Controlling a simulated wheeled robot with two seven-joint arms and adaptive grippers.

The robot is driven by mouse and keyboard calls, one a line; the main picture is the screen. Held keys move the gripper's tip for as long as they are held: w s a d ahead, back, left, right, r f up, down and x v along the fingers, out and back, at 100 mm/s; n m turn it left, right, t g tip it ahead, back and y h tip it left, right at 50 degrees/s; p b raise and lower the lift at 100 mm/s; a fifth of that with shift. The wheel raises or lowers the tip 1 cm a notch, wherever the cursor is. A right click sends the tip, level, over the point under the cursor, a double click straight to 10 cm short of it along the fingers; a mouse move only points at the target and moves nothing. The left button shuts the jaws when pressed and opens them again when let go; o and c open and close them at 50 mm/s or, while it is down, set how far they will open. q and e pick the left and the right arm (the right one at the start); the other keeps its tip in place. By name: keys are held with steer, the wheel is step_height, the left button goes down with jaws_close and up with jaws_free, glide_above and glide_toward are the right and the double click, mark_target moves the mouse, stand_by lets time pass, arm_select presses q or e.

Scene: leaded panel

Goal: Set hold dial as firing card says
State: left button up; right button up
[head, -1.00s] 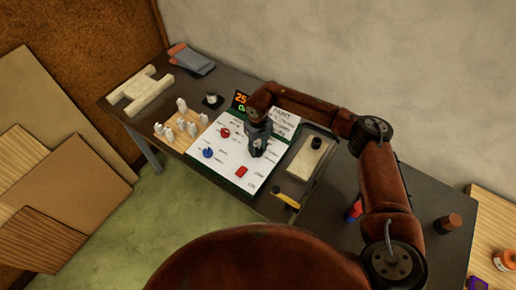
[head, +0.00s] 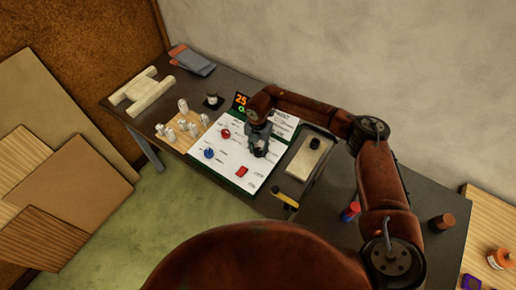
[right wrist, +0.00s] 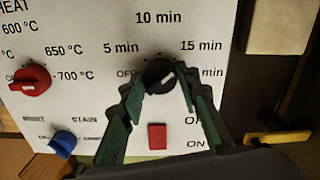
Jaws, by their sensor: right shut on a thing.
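The hold dial (right wrist: 158,74) is a round black knob on a white panel (right wrist: 90,100), with OFF, 5 min, 10 min, 15 min and a partly hidden min label around it. Its white mark slants to the upper right; I cannot tell the exact setting. My right gripper (right wrist: 160,88) is shut on the dial, one green-padded finger on each side. In the head view the right gripper (head: 260,152) hides the dial. A printed card (head: 286,124) stands behind the panel, partly covered by my arm; its small text is unreadable. My left gripper is out of view.
A red knob (right wrist: 30,80), a blue knob (right wrist: 63,143) and a red switch (right wrist: 157,136) sit on the same panel. A lit display (head: 242,99) stands behind it. A tray with a pale block (head: 308,160) and a yellow-handled tool (head: 287,202) lie to the right.

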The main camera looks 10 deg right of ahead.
mark_target(258, 150)
steer(key=m+p, duration=0.1)
steer(key=m, duration=0.1)
steer(key=m+p, duration=0.1)
steer(key=m, duration=0.2)
steer(key=shift+s+f+m, duration=0.15)
steer(key=shift+s+m, duration=0.05)
steer(key=shift+m, duration=0.1)
steer(key=m+p, duration=0.2)
steer(key=m, duration=0.2)
steer(key=shift+d+m, duration=0.1)
steer(key=shift+m, duration=0.2)
steer(key=shift+w, duration=0.1)
steer(key=o, duration=1.1)
steer(key=shift+o, duration=0.2)
step_height(258, 150, up, 12)
steer(key=shift+w, duration=0.1)
